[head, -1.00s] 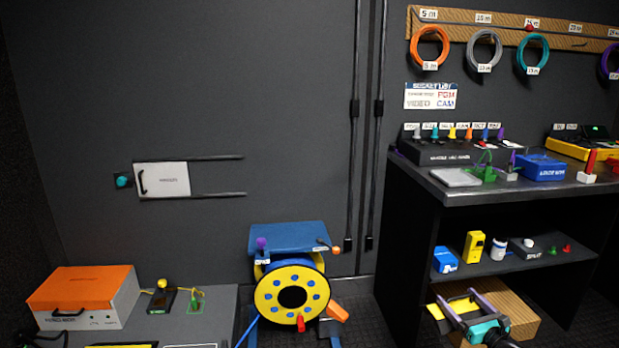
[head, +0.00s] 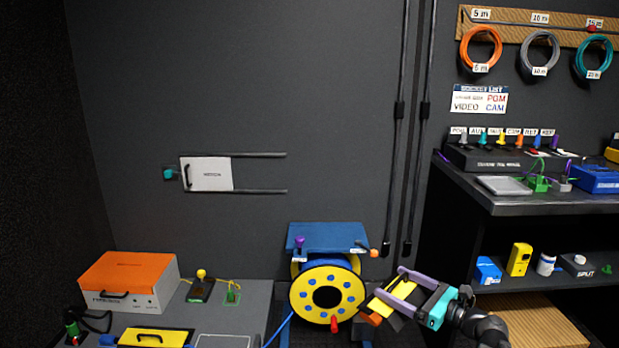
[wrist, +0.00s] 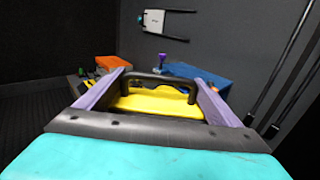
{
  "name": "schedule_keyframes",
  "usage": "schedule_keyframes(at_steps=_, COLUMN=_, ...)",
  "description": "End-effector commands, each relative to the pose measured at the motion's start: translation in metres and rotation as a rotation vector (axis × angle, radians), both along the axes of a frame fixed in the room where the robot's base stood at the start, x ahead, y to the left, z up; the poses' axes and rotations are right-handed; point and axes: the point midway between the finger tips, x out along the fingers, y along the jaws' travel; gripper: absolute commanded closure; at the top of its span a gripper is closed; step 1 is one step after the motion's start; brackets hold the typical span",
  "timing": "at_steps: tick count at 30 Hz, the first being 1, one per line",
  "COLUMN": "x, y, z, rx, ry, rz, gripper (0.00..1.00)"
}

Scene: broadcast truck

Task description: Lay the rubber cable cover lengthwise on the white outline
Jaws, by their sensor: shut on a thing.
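The rubber cable cover, a yellow slab with a black handle, is held by my gripper (head: 412,292). The slab shows in the head view (head: 397,293) and in the wrist view (wrist: 160,103). My gripper's purple fingers are shut on it from both sides, also in the wrist view (wrist: 160,82). It is in the air, just right of the cable reel. The white outline (head: 222,336) is on the grey surface at the bottom left of the head view, partly cut off by the frame edge. My gripper is well to the right of it.
A similar yellow piece with a black handle (head: 152,337) lies left of the outline. An orange-topped box (head: 130,280) stands behind. The blue and yellow reel (head: 327,297) stands between the grey surface (head: 245,300) and my gripper. Shelves (head: 545,203) are on the right.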

Motion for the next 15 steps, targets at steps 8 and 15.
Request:
schedule_keyframes(at_steps=8, x=-0.022, y=0.062, z=0.017, rx=0.002, ry=-0.003, rz=0.13, gripper=0.55)
schedule_keyframes(at_steps=15, x=-0.026, y=0.072, z=0.031, rx=0.002, ry=-0.002, rz=0.155, gripper=0.55)
